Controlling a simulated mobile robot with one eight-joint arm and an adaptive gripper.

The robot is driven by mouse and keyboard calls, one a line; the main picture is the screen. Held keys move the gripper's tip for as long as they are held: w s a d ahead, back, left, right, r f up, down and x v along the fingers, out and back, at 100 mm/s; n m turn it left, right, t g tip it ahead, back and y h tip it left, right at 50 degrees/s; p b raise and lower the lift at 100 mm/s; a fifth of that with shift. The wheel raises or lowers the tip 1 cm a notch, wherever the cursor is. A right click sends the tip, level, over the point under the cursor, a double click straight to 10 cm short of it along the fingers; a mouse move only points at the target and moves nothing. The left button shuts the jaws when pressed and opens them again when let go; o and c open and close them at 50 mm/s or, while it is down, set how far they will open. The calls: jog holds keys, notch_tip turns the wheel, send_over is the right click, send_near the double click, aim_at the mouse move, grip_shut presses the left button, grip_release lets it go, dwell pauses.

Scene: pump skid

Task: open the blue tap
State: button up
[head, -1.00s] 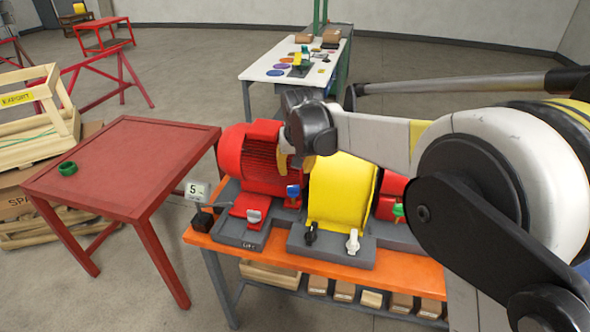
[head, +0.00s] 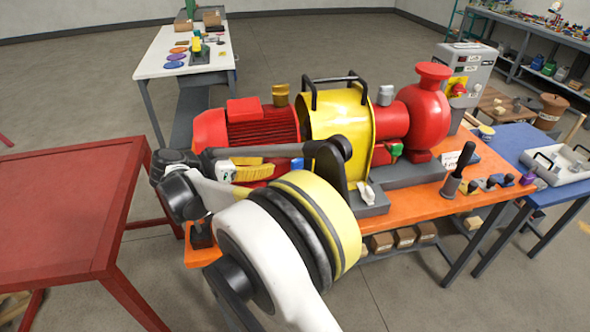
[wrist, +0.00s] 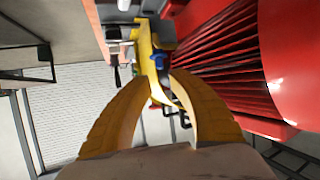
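The blue tap (head: 297,164) is on the pump skid, at the base between the red motor (head: 248,126) and the yellow guard (head: 340,122). Only a small part of it shows in the head view, behind my arm. In the wrist view the blue tap (wrist: 156,57) appears ahead, just beyond the gap between my fingertips. My gripper (head: 268,167) has yellow fingers and lies low in front of the motor, pointing right towards the tap. In the wrist view my gripper (wrist: 158,80) is open, with nothing between its fingers. Whether a finger touches the tap cannot be told.
A green tap (head: 395,152) and a white tap (head: 366,193) are further right on the skid. The orange bench (head: 425,203) carries the pump. A red table (head: 62,205) stands at left, a blue table (head: 520,150) at right. The red motor is close beside my gripper.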

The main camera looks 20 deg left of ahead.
aim_at(292, 162)
jog(key=b+x, duration=0.1)
jog(key=x, duration=0.4)
jog(key=b+x, duration=0.1)
jog(key=x, duration=0.4)
jog(key=shift+w+d+b, duration=0.3)
jog(key=shift+w+d, duration=0.05)
jog(key=shift+r, duration=0.1)
grip_shut()
